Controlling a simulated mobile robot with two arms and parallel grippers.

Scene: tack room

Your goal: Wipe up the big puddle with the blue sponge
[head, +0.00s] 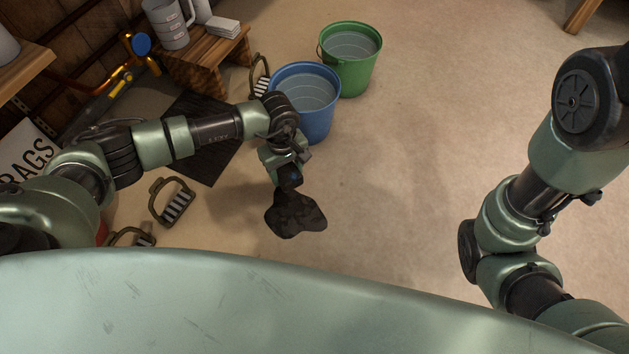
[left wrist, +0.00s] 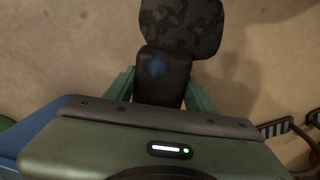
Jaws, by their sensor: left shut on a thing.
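The puddle (head: 296,216) is a dark, irregular patch on the floor in the middle of the head view. It also shows at the top of the left wrist view (left wrist: 184,22). My left gripper (head: 288,178) is at the puddle's upper edge, pointing down. It is shut on the sponge, a dark block with a small blue patch, seen between the fingers in the left wrist view (left wrist: 163,85). I cannot tell whether the sponge touches the floor. My right arm shows at the right of the head view, but its gripper is out of view.
A blue bucket (head: 318,119) stands just behind my left gripper, with a green bucket (head: 352,78) beyond it. Stirrups (head: 172,202) and a dark mat (head: 205,162) lie to the left. A wooden stool (head: 205,62) holds a mug. The floor to the right is clear.

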